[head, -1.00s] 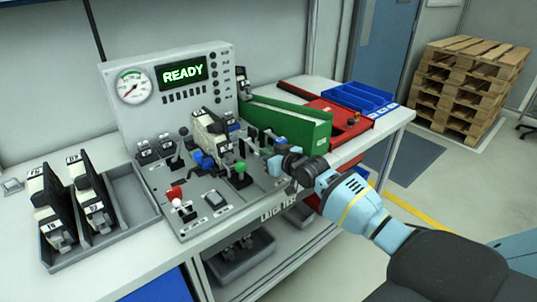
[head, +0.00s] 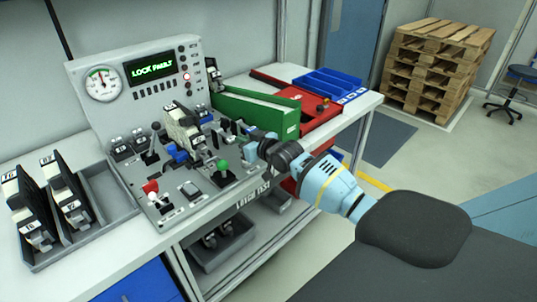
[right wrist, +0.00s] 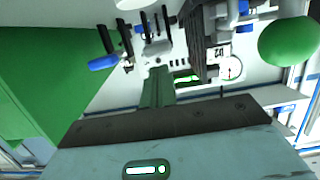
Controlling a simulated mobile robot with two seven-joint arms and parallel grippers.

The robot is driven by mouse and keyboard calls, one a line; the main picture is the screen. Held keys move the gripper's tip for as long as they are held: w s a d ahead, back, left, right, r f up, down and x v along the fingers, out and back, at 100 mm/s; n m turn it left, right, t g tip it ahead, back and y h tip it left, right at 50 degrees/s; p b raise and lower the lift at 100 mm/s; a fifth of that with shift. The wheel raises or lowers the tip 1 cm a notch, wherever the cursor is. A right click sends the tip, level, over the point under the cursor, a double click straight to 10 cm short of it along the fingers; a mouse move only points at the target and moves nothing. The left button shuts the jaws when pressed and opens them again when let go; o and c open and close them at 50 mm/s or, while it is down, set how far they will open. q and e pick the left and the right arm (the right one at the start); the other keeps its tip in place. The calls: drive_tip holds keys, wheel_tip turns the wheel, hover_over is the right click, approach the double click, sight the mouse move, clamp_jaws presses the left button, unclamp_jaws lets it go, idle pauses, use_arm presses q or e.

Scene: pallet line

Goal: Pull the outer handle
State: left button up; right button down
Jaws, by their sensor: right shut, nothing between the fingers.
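The grey test station (head: 165,215) stands on the bench, and its display (head: 152,68) reads "LOCK FAULT" in green. A cream and black unit (head: 182,128) sits upright in its middle. Which one is the outer handle I cannot tell. My right gripper (head: 252,138) is at the station's right edge, shut and empty, close to small black levers. In the right wrist view, its closed fingers (right wrist: 157,85) point towards black levers (right wrist: 120,38) and a blue-tipped handle (right wrist: 103,63).
A green bin (head: 255,112) stands just behind my right gripper, with a red tray (head: 318,108) and blue bin (head: 330,82) beyond. A grey tray (head: 110,192) with cream and black units is at left. Pallets (head: 437,65) stand on the floor at the back right.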

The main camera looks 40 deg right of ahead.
use_arm(q)
drive_tip(key=shift+w+a+r, duration=0.1)
drive_tip(key=shift+w+a, duration=0.05)
drive_tip(key=shift+w, duration=0.2)
use_arm(e)
drive_tip(key=s+f, duration=0.2)
drive_tip(key=s, duration=0.7)
drive_tip(key=shift+d+f, duration=0.2)
drive_tip(key=shift+d, duration=0.2)
